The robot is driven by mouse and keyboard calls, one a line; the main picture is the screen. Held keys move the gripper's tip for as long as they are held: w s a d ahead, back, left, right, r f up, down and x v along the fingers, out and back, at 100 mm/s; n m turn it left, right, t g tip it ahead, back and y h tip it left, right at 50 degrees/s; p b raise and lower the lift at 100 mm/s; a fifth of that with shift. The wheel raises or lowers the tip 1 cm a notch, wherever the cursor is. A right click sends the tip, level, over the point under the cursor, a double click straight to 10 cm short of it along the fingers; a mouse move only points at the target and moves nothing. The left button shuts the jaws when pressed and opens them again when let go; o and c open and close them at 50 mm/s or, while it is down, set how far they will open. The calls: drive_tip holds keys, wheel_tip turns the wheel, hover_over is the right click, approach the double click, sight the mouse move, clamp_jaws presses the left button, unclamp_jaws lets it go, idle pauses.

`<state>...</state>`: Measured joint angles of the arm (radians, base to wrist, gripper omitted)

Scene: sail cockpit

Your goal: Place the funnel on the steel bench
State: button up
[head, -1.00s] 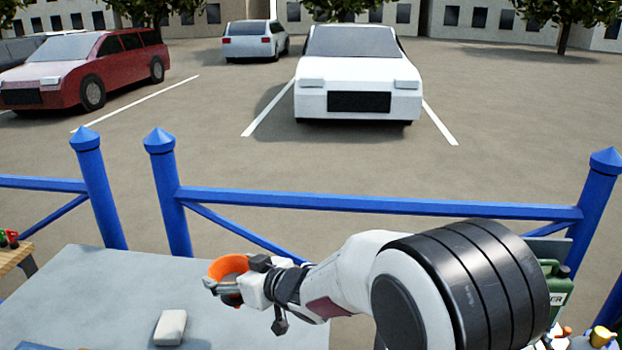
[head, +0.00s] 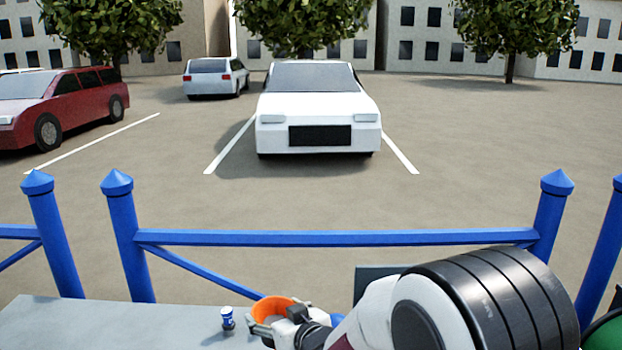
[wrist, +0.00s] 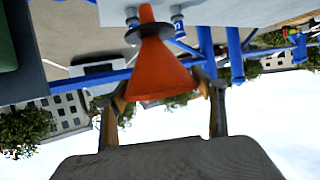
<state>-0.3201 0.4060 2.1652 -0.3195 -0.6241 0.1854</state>
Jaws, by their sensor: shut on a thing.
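The orange funnel (head: 272,308) is held in my gripper (head: 268,327) near the bottom of the head view, with its wide mouth up. In the wrist view the whole funnel (wrist: 158,68) shows between the two fingers of my gripper (wrist: 162,88), its narrow spout pointing to the top of the picture. The grey steel bench (head: 110,325) fills the lower left of the head view. The funnel appears over or beside the bench's right part; I cannot tell the gap between them.
A small blue and white can (head: 228,319) stands on the bench just left of the funnel. A blue railing (head: 330,238) runs behind the bench. A green object (head: 606,332) is at the lower right. The bench's left part in view is clear.

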drive_tip(key=d+m+t+h, duration=0.2)
drive_tip(key=d+m+h, duration=0.4)
drive_tip(key=d, duration=1.9)
drive_tip(key=shift+s+f+h, duration=0.2)
drive_tip(key=shift+h, duration=0.1)
drive_tip(key=shift+a, duration=0.15)
drive_tip(key=a+f+n+y, duration=0.2)
drive_tip(key=a+n+y, duration=0.25)
drive_tip(key=a, duration=1.55)
drive_tip(key=s+a+r+n+g+y, duration=0.1)
drive_tip(key=s+a+n+g+y, duration=0.1)
drive_tip(key=a, duration=1.2)
drive_tip(key=s+a+r+n+g+y, duration=0.2)
drive_tip(key=s+a, duration=0.5)
drive_tip(key=a, duration=0.8)
drive_tip(key=s+a+r+n+g+y, duration=0.1)
drive_tip(key=s+a+n+g+y, duration=0.3)
drive_tip(key=a, duration=1.1)
drive_tip(key=shift+s+a+r+n+g, duration=0.2)
drive_tip(key=shift+r+n+g, duration=0.2)
drive_tip(key=shift+n, duration=0.25)
drive_tip(key=shift+d+f+t, duration=0.1)
drive_tip(key=shift+t, duration=0.2)
